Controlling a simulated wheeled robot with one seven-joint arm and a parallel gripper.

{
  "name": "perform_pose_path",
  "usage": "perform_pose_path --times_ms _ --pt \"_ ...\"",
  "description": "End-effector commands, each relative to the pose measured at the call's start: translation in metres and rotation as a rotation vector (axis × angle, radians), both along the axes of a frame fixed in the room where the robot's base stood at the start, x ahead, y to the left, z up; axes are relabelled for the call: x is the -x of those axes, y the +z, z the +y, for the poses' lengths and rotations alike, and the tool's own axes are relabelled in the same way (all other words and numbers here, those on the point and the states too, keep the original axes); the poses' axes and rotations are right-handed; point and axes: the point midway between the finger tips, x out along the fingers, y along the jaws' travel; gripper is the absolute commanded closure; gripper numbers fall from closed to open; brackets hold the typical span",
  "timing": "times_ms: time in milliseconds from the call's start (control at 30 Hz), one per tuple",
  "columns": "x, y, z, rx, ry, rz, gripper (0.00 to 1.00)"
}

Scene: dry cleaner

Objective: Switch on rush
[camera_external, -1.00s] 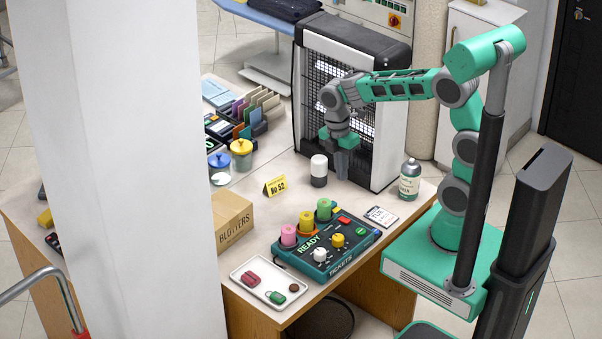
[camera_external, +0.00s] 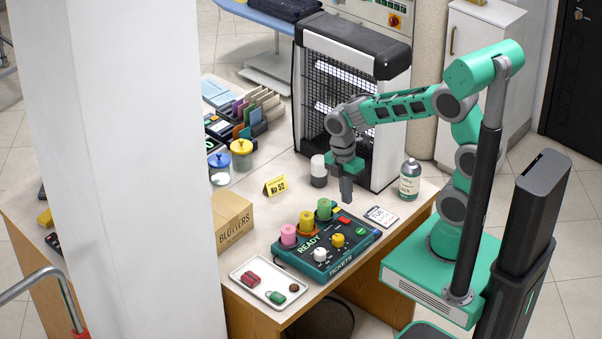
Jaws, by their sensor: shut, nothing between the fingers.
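A dark teal control box (camera_external: 342,260) lies on the counter, lettered READY and TICKETS. On it stand pink, yellow and green spools, a white knob (camera_external: 320,254), a yellow knob (camera_external: 337,240) and a red button (camera_external: 344,221). A label reading rush is too small to make out. My gripper (camera_external: 346,198) is shut and empty. It points down above the back of the box, close to the red button and right of the green spool (camera_external: 324,209). I cannot tell whether it touches anything.
A black-and-white cylinder (camera_external: 318,171) and a caged heater (camera_external: 345,100) stand behind my gripper. A bottle (camera_external: 410,180) and a card (camera_external: 381,216) are to the right. A blotters carton (camera_external: 232,222), number tag (camera_external: 275,185) and white tray (camera_external: 262,296) are left and front.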

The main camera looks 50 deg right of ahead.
Motion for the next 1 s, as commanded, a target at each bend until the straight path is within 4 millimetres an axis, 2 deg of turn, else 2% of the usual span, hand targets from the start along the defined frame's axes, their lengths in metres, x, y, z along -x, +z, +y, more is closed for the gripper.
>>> perform_pose_path --times_ms 200,333,733,800,1000 --pt "0.007 -0.043 0.0 0.001 0.0 0.005 1.0" --pt "0.008 -0.059 0.0 0.0 0.0 0.002 1.0" --pt "0.008 -0.066 0.0 0.0 0.0 0.0 1.0" --pt "0.01 -0.072 0.0 0.0 0.0 0.001 1.0" --pt "0.011 -0.07 0.0 0.0 0.0 0.002 1.0"
